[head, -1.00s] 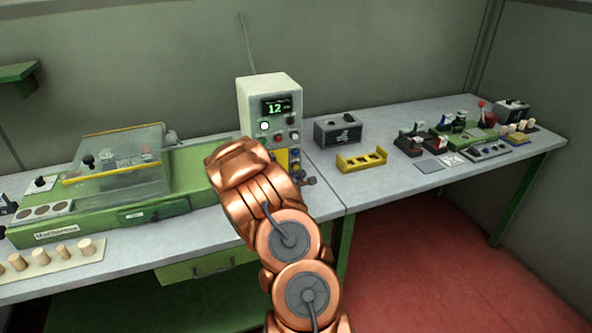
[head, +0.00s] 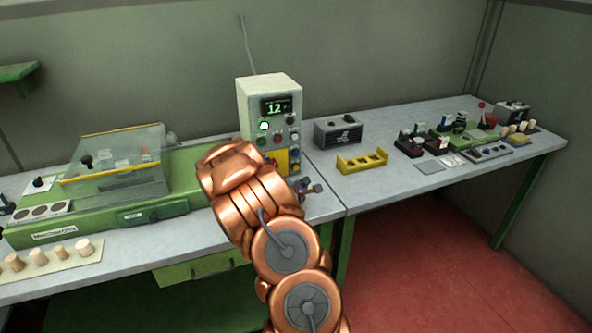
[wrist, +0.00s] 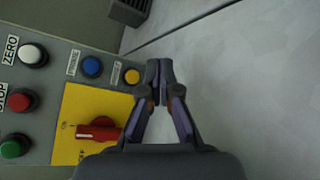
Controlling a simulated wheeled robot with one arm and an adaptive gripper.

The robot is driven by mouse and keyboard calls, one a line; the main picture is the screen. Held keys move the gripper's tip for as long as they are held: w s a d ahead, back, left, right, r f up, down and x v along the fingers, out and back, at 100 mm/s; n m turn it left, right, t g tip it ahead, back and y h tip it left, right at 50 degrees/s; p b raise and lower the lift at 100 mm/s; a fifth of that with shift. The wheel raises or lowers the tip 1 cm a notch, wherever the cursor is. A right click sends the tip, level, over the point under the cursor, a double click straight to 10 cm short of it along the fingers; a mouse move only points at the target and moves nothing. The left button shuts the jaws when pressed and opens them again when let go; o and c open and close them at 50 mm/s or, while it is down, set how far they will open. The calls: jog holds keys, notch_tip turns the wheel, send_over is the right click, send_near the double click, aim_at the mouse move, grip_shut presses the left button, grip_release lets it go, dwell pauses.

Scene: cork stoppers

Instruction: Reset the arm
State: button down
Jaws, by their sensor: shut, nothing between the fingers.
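My copper-coloured arm rises from the bottom of the head view and bends toward the control box (head: 268,112) on the bench. My gripper (wrist: 158,68) shows in the wrist view with its two fingertips together and nothing between them. It is beside the panel of the control box, which also shows in the wrist view (wrist: 70,72). A red rotary switch (wrist: 98,130) on a yellow plate (wrist: 72,148) lies left of the fingers, apart from them. The blue button (wrist: 92,67) and yellow button (wrist: 132,76) are just left of the fingertips.
A green machine with a clear cover (head: 118,160) stands on the left bench. Cork stoppers (head: 84,247) stand on a strip in front. A black box (head: 338,132) and yellow rack (head: 362,161) stand on the right bench (head: 400,190). A green shelf (head: 18,72) is upper left.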

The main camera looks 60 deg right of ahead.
dwell(0.4)
